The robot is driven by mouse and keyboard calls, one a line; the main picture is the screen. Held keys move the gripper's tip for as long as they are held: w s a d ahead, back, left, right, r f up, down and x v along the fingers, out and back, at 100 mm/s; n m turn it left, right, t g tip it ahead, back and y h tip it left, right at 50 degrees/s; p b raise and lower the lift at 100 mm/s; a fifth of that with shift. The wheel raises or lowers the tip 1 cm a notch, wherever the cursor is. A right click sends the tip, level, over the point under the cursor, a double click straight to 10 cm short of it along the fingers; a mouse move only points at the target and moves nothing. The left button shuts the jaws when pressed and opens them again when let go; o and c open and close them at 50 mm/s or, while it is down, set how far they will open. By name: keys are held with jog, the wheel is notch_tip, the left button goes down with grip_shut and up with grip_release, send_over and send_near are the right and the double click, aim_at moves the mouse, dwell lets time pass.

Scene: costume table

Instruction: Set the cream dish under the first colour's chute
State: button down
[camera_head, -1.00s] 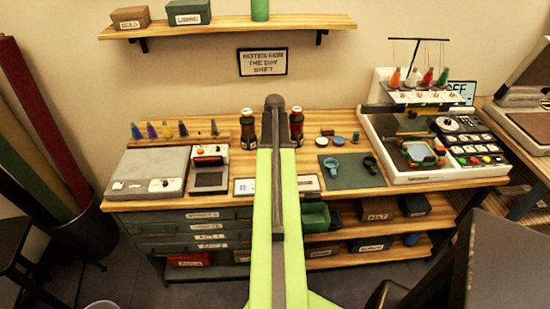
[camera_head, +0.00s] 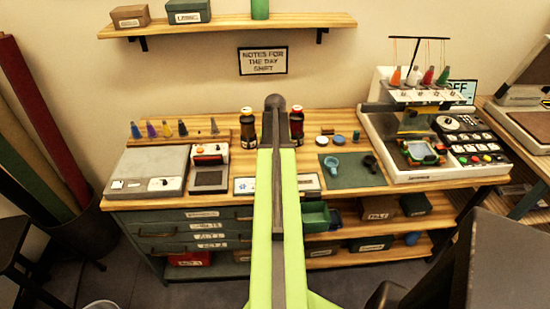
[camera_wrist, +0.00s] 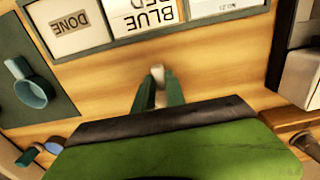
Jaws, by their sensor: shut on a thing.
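My gripper (camera_wrist: 157,85) shows in the wrist view with its green fingers close together. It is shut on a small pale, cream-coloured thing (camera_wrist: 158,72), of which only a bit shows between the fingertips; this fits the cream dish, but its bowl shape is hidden. It is over bare wood, apart from the card strip. In the head view my arm hides the gripper. A card (camera_wrist: 148,18) reads BLUE, then RED. No chute can be made out clearly; a machine with coloured cones (camera_head: 408,125) stands at the right.
A dark mat (camera_head: 345,179) holds a teal dish (camera_head: 332,164) and a black one (camera_head: 370,163). In the wrist view the teal dish (camera_wrist: 30,90) is left, near a DONE label (camera_wrist: 65,24). Dark bottles (camera_head: 248,132) flank my arm. A grey device (camera_head: 208,178) stands left.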

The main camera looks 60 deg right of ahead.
jog(key=shift+f+b, duration=0.35)
dwell(0.3)
jog(key=c, duration=1.3)
grip_release()
jog(key=shift+r, duration=0.1)
notch_tip(320, 180, up, 4)
jog(key=p, duration=0.4)
jog(key=shift+r+p, duration=0.25)
jog(key=shift+p, duration=0.1)
jog(key=s+a+r+p, duration=0.2)
jog(key=s+a, duration=0.1)
jog(key=a, duration=0.2)
jog(key=shift+s+r+p, duration=0.2)
jog(key=shift+r+p, duration=0.2)
